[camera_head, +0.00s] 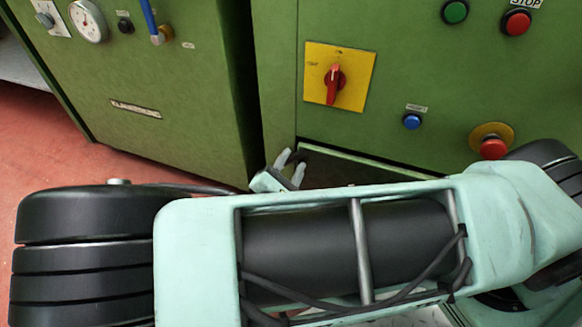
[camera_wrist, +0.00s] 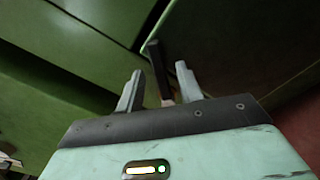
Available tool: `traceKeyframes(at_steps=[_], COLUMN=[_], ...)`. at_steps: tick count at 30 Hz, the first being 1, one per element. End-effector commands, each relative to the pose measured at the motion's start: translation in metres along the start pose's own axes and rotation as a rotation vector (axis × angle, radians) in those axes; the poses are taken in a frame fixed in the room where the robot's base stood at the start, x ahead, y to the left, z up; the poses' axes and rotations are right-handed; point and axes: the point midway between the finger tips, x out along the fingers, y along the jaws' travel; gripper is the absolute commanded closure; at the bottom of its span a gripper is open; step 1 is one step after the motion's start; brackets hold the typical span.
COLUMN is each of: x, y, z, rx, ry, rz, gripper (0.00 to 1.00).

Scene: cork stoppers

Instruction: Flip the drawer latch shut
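My gripper (camera_wrist: 160,80) is in the middle of the wrist view, its two grey fingers apart. A dark upright bar (camera_wrist: 158,66), which may be the drawer latch, shows between the fingers with a gap on either side. It stands by the edge of a green panel (camera_wrist: 225,45), which looks like the drawer. In the head view my gripper (camera_head: 289,168) is at the left end of a green ledge (camera_head: 365,163) low on the cabinet, with a dark piece beside the fingertips. My arm hides most of what lies below, and I cannot tell the latch's position.
The green cabinet face carries a red rotary switch (camera_head: 334,82) on a yellow plate, a blue button (camera_head: 412,122), a red mushroom button (camera_head: 493,147) and a green button (camera_head: 455,12). Another green cabinet (camera_head: 150,80) with a gauge (camera_head: 88,21) stands left. Red floor (camera_head: 50,150) is open there.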

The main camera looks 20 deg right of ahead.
Motion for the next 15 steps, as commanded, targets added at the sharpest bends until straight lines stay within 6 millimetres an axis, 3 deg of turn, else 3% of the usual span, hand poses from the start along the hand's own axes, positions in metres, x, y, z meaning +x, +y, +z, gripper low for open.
traceKeyframes(at_steps=[6,10,15], x=[0.0001,0.0000,-0.0002], y=[0.0003,0.0003,0.0003], z=[0.0002,0.0001,0.0000], rx=[0.000,0.000,0.001], ry=[0.000,0.000,0.001], rz=[0.000,0.000,0.000], gripper=[0.64,1.00,1.00])
